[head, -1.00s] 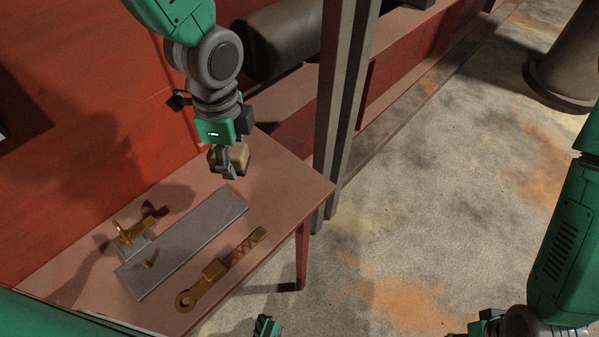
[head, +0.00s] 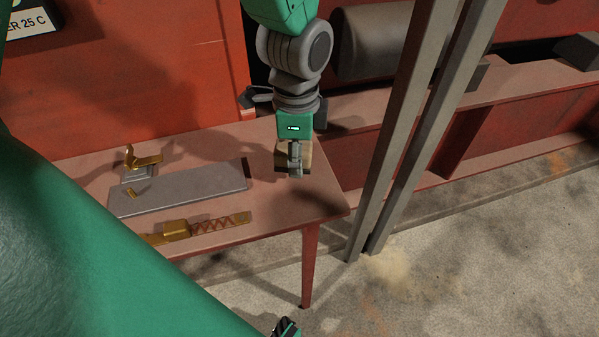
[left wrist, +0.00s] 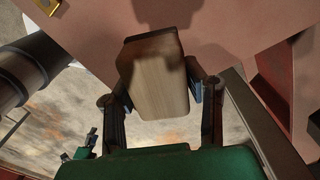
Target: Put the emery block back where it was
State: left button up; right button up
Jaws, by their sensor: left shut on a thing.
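My left gripper (head: 295,172) is shut on the emery block (head: 281,158), a tan block with a dark face. It holds the block over the right end of the reddish table (head: 318,203), seemingly above the top. In the left wrist view the block (left wrist: 158,82) sits between both fingers, its pale side towards the camera. Its far side is hidden. A small black and green part at the bottom edge of the head view may be my right gripper (head: 285,328); its jaws cannot be made out.
Left of the block lie a grey plate (head: 185,188), a brass piece on a grey base (head: 138,172) and a brass tool with a zigzag part (head: 215,224). Grey posts (head: 405,130) stand just right of the table. A red wall (head: 150,80) is behind.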

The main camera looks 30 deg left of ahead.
aim_at(299, 179)
pick_arm(q)
notch_tip(299, 179, down, 4)
jog(key=shift+d+r+b, duration=0.1)
jog(key=shift+d+b, duration=0.05)
jog(key=shift+b, duration=0.4)
jog(key=shift+s, duration=0.1)
jog(key=o, duration=1.2)
jog(key=shift+a, duration=0.2)
jog(key=shift+d, duration=0.1)
notch_tip(299, 179, up, 12)
jog(key=p, duration=0.3)
